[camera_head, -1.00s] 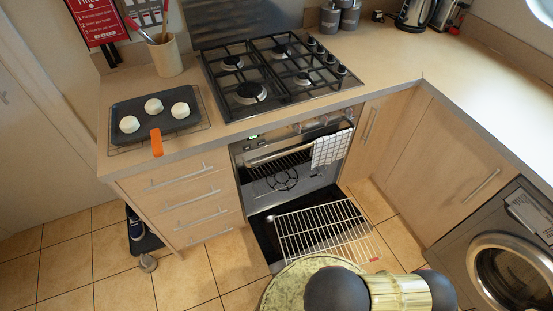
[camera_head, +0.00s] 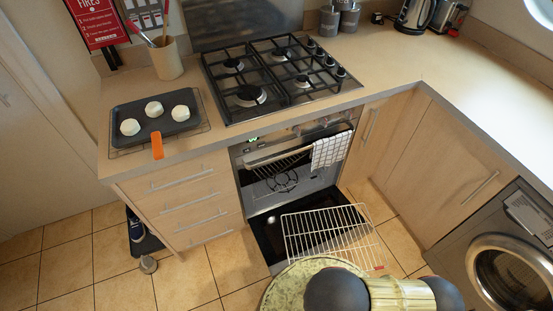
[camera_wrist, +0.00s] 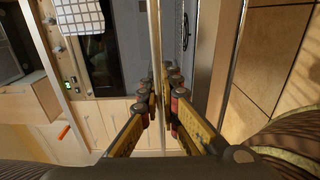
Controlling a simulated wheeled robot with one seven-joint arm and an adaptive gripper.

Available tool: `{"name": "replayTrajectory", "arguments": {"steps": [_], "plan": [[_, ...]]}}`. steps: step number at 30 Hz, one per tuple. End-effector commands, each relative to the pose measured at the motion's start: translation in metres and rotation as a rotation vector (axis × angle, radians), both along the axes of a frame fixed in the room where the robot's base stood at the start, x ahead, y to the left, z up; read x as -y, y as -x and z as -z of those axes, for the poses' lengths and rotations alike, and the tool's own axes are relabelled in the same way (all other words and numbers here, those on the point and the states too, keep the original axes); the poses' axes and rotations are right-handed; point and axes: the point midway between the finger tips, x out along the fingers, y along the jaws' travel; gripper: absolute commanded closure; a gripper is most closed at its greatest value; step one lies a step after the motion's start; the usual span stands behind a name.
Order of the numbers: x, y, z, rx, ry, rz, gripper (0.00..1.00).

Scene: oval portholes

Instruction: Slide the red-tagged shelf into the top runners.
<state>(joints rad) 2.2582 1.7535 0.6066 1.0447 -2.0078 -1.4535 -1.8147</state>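The shelf is a wire rack (camera_head: 318,226) in front of the oven, above its lowered door. A small red tag (camera_head: 377,267) shows at its near right corner. Its near edge is hidden behind my arm in the head view. In the wrist view the rack shows nearly edge-on as a thin bar (camera_wrist: 157,50) running between the fingers of my gripper (camera_wrist: 165,95), which is shut on it. The oven cavity (camera_head: 283,180) is open, with a round fan at the back. Side runners are too small to tell apart.
The lowered oven door (camera_head: 262,235) lies below the rack. A checked towel (camera_head: 327,150) hangs at the oven's upper right. Drawers (camera_head: 190,205) stand left, a cupboard (camera_head: 445,170) and a washing machine (camera_head: 500,255) right. A baking tray (camera_head: 130,115) lies on the counter.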

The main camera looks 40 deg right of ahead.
Motion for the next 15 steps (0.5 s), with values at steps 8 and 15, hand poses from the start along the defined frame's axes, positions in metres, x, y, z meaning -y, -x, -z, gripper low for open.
{"name": "replayTrajectory", "arguments": {"steps": [8,15], "plan": [[-0.010,-0.008,-0.025,0.020,-0.016,-0.005,1.00],[-0.010,-0.007,-0.041,0.020,-0.015,-0.005,1.00]]}}
